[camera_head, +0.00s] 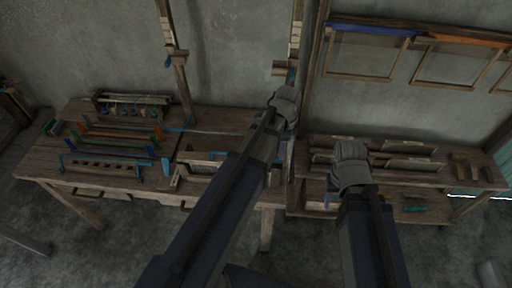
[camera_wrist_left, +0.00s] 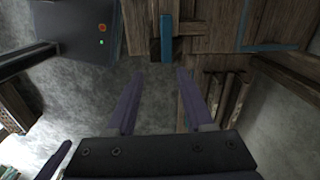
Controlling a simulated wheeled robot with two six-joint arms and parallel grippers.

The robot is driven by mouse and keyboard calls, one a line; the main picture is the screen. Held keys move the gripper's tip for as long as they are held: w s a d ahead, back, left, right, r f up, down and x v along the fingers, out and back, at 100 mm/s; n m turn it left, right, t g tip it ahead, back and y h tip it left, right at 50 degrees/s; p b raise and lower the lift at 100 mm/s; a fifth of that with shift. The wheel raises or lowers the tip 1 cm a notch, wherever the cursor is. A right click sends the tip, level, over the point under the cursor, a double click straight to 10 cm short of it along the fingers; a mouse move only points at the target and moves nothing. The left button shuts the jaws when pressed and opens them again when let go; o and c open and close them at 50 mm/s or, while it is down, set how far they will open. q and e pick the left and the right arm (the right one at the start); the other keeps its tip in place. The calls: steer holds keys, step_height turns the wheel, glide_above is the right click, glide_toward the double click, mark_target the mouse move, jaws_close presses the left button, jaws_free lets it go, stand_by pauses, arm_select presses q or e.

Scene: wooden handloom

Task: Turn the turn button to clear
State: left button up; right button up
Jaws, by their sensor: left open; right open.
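In the left wrist view, a short upright blue bar (camera_wrist_left: 166,38) sits against the edge of dark wood, beyond the fingertips and roughly in line with the gap between them. It may be the turn button; I cannot tell for sure. My left gripper (camera_wrist_left: 161,73) is open and empty, with its two purple fingers apart and not touching the bar. In the head view my left gripper (camera_head: 288,148) is over the middle of the loom bench, its fingers mostly hidden by my arm. My right gripper (camera_head: 327,198) is lower right, before the right bench, its fingers largely hidden.
The left bench (camera_head: 45,172) holds rows of blue, green and orange slotted parts. The right bench (camera_head: 478,180) carries wooden racks. Wooden posts (camera_head: 178,85) rise behind, and frames with blue and orange bars (camera_head: 368,30) hang on the wall. Floor in front is clear.

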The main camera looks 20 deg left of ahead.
arm_select(q)
steer(key=shift+w+a+r, duration=0.3)
steer(key=shift+a+r, duration=0.15)
steer(key=shift+a, duration=0.35)
steer(key=shift+a+m, duration=0.3)
steer(key=shift+a, duration=0.05)
step_height(320, 180, down, 8)
steer(key=b, duration=0.7)
steer(key=shift+b, duration=0.4)
arm_select(e)
step_height(320, 180, down, 7)
steer(key=shift+a, duration=0.45)
arm_select(q)
jaws_close()
